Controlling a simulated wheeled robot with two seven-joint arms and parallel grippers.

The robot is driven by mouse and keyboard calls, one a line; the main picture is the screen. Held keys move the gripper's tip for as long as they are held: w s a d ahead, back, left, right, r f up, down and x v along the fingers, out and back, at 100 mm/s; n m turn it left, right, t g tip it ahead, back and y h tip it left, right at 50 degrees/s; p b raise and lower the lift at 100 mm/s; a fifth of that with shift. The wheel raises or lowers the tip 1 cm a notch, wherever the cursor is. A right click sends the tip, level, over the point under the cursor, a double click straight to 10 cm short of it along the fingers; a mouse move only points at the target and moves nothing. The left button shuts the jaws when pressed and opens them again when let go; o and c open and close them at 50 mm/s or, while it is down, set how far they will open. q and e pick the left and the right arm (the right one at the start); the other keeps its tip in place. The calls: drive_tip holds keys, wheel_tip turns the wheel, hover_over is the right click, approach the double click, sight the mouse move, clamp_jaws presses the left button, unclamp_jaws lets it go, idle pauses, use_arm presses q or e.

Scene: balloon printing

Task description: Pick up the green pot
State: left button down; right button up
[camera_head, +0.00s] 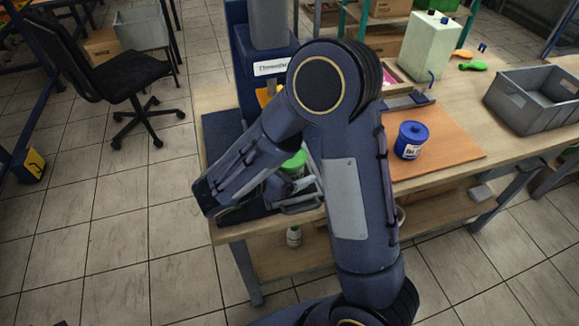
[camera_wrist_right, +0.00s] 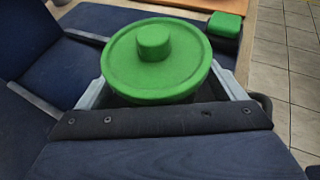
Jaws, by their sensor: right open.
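The green pot has a round green lid with a knob, large in the right wrist view (camera_wrist_right: 158,62). In the head view its green lid (camera_head: 295,160) shows partly behind my right arm, at the dark blue machine's base. My right gripper (camera_wrist_right: 163,88) is open, with one grey finger on each side of the pot; I cannot tell if they touch it. In the head view this gripper (camera_head: 299,197) is partly hidden by my arm. The pot's lower part is mostly hidden. My left gripper is not in view.
A blue pot (camera_head: 411,140) stands on an orange mat (camera_head: 440,153). The blue machine (camera_head: 243,65) rises behind my arm. A pale canister (camera_head: 424,48) and grey crate (camera_head: 535,98) stand on the table to the right. A small green block (camera_wrist_right: 224,25) is behind the pot.

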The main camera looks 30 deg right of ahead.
drive_tip(key=c, duration=1.3)
drive_tip(key=shift+r, duration=0.1)
drive_tip(key=shift+r, duration=0.1)
